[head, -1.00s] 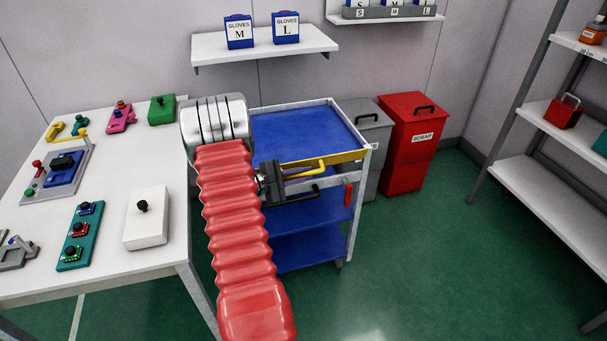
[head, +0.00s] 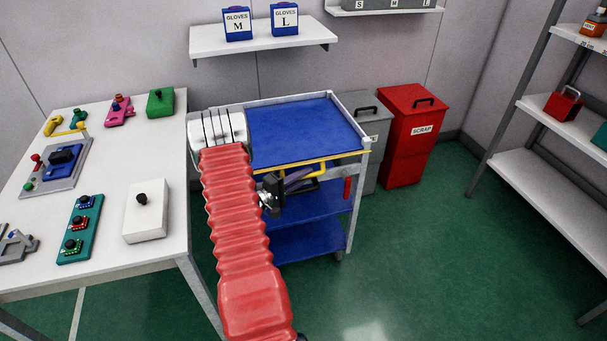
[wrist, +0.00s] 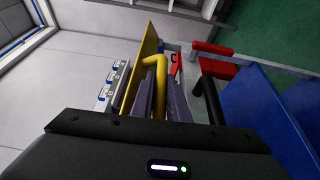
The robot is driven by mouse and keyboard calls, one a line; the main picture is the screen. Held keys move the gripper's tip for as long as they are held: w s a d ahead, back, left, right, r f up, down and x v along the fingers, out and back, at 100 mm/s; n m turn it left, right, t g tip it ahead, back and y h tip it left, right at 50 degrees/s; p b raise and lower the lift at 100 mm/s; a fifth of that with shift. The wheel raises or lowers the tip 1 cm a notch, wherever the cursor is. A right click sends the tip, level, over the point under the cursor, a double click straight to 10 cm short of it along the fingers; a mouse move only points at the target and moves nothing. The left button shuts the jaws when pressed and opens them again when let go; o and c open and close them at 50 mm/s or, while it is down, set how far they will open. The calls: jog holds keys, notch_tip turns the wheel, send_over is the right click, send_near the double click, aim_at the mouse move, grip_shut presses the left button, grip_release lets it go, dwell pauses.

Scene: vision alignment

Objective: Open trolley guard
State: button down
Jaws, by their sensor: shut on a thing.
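The trolley (head: 355,205) has a blue top, blue lower shelves and a pale metal frame. Its yellow guard (head: 335,156) runs along the front top edge and shows as a thin strip in the head view. It is a flat yellow panel (wrist: 143,62) in the wrist view. The guard's bent yellow handle (head: 314,171) is below the strip; it also shows in the wrist view (wrist: 160,72). My gripper (head: 297,180) is shut on this handle, with its fingers either side of it in the wrist view (wrist: 166,103). The grip point is partly hidden by the fingers.
A black handle (wrist: 209,92) is close beside my fingers. A red scrap bin (head: 410,140) and a grey bin (head: 377,120) stand right of the trolley. A white table (head: 110,240) with several devices is at the left. Green floor is clear in front.

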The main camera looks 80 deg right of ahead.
jog(key=shift+f+m, duration=0.3)
jog(key=shift+m, duration=0.2)
jog(key=c, duration=2)
grip_release()
jog(key=shift+w+a, duration=0.1)
jog(key=v, duration=1.1)
jog(key=shift+w+a+f, duration=0.2)
jog(key=shift+a+f, duration=0.1)
jog(key=shift+a, duration=0.05)
